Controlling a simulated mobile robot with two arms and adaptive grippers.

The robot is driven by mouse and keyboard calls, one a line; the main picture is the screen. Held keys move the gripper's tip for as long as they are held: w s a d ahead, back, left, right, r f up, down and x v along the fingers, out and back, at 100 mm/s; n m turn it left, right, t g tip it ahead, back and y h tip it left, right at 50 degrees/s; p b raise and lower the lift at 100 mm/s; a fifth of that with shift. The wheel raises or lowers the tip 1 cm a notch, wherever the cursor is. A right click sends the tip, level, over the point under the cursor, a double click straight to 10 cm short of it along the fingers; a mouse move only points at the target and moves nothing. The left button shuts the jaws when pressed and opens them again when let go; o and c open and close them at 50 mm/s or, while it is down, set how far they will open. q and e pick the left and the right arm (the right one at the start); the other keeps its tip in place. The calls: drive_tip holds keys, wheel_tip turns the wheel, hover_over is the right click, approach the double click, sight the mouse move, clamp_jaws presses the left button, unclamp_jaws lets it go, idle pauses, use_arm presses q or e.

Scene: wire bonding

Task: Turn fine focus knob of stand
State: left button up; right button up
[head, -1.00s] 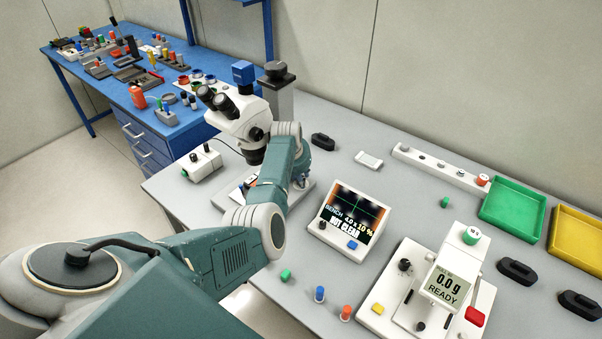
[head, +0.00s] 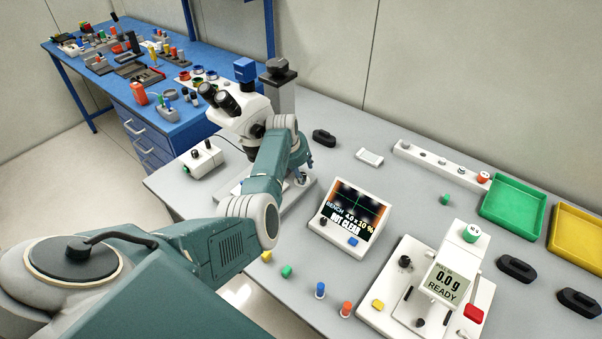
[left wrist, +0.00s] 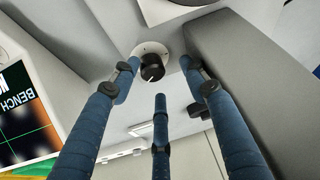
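The microscope (head: 240,108) stands at the back left of the bench, with its grey stand column (head: 281,98) beside it. The left wrist view shows a black knob (left wrist: 152,68) with a white pointer line on a round white dial. I take it for the stand's focus knob; my arm hides it in the head view. My left gripper (left wrist: 159,74) has its blue fingers spread, with the knob between and beyond the tips. I cannot tell whether any finger touches it. In the head view this gripper (head: 303,164) is mostly behind my forearm. My right gripper is out of view.
A small monitor (head: 352,212) showing "NOT CLEAR" stands right of my forearm and also shows in the left wrist view (left wrist: 22,115). A white box with knobs (head: 198,161) is left of the microscope.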

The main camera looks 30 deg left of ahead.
use_arm(q)
drive_tip(key=shift+s+d+f, duration=0.15)
drive_tip(key=shift+f, duration=0.1)
drive_tip(key=v, duration=0.7)
drive_tip(key=shift+r, duration=0.3)
drive_tip(key=shift+d, duration=0.1)
